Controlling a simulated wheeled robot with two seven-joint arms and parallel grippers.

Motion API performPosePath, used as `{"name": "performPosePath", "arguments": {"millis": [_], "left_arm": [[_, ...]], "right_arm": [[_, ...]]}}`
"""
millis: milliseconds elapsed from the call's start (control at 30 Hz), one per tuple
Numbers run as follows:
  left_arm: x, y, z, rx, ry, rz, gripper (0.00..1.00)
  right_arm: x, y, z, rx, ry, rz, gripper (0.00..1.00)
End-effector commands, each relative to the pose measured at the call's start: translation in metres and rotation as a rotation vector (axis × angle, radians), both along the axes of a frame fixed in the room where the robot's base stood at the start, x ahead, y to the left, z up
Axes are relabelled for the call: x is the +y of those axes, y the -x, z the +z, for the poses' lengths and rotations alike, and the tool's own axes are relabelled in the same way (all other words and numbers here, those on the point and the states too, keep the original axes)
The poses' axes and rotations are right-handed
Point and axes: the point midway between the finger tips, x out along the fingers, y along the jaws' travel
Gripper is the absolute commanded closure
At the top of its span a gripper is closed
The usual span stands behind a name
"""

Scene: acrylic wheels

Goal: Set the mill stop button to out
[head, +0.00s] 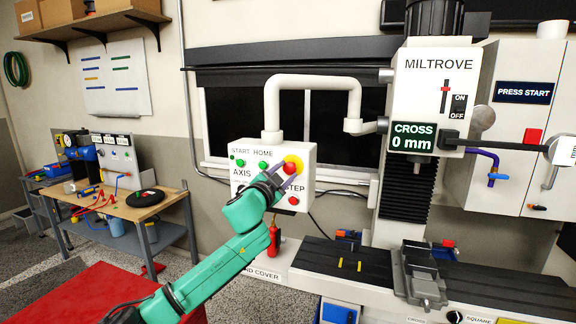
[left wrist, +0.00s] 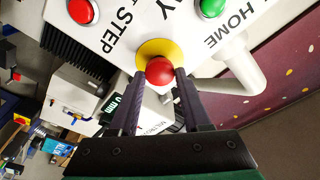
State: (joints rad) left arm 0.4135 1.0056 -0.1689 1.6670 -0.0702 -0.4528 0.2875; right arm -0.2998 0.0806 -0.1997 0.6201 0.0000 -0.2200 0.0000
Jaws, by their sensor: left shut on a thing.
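The mill stop button is a red mushroom head on a yellow ring (head: 298,160), at the upper right of the white control box face (head: 249,203). In the left wrist view the red head (left wrist: 160,70) sits between my two dark fingers, with the yellow ring (left wrist: 153,48) behind it. My left gripper (head: 284,174) is shut on the red head; in the left wrist view the fingertips (left wrist: 159,77) flank it. The fingers partly hide the button in the head view. I cannot tell how far out the head stands. My right gripper is not in view.
Green START (head: 240,163) and HOME (head: 263,165) buttons and a red STEP button (head: 293,201) share the box face close by. A white pipe (head: 310,82) runs above it. The mill's CROSS display (head: 413,137) reads 0 mm. A workbench (head: 130,207) stands at the left.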

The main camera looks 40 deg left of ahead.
Motion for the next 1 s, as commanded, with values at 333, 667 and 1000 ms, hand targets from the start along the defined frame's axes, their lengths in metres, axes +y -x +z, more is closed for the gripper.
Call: {"name": "performPosePath", "arguments": {"millis": [333,667,1000], "left_arm": [[0.0023,0.0054,0.0097,-0.018,-0.008,0.008,1.0],[-0.0002,0.0107,0.0086,-0.015,-0.005,0.007,1.0],[-0.0009,0.0098,0.0047,-0.009,-0.001,0.005,0.0]], "right_arm": [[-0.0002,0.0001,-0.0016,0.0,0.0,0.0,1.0],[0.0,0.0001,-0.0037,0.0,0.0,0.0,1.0],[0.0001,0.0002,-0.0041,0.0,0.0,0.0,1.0]]}}
